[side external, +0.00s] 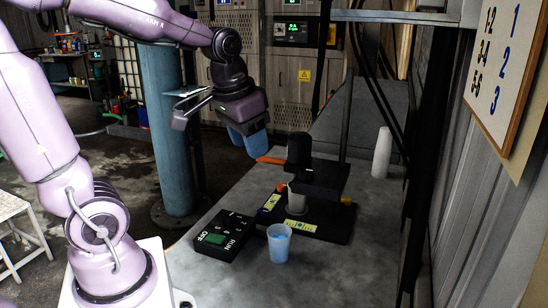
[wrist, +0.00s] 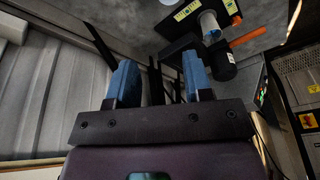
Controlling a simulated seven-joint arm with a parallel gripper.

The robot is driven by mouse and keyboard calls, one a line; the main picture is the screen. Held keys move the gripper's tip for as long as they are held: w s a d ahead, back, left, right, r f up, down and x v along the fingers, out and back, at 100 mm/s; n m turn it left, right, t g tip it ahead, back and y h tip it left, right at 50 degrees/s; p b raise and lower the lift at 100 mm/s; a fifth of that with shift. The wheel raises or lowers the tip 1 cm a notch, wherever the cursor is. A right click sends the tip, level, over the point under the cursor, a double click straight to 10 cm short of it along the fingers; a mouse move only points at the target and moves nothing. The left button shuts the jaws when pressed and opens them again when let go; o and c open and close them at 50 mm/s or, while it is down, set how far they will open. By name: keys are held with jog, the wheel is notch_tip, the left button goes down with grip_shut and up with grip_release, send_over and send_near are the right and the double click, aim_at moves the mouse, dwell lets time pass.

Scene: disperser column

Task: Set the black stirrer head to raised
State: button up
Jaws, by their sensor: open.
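The black stirrer head (side external: 299,150) is an upright dark cylinder on a black stand (side external: 325,222) with a thin post (side external: 347,115) behind. It sits low, just above a pale cylindrical part (side external: 296,203). An orange lever (side external: 270,160) points left from beside the head. My gripper (side external: 248,136) is open and empty, up and left of the head, apart from it. In the wrist view, its two blue fingers (wrist: 161,78) are spread with nothing between them. The head (wrist: 220,64) and the orange lever (wrist: 250,36) lie to their right.
A black control box (side external: 226,236) with a green switch and a translucent blue cup (side external: 279,243) stand in front of the stand. A white cylinder (side external: 382,152) is at the back right. A teal column (side external: 168,125) rises behind my arm. A shelf (side external: 395,16) overhangs at upper right.

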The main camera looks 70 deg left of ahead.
jog(key=w+a+f+m+g, duration=0.1)
jog(key=w+a, duration=0.2)
jog(key=a, duration=0.3)
jog(key=w+a+f+m, duration=0.1)
jog(key=w+a+f, duration=0.1)
jog(key=w+a, duration=0.25)
jog(key=m, duration=0.9)
send_near(269, 158)
jog(key=shift+y, duration=0.3)
jog(key=x, duration=0.9)
jog(key=shift+d+f, duration=0.15)
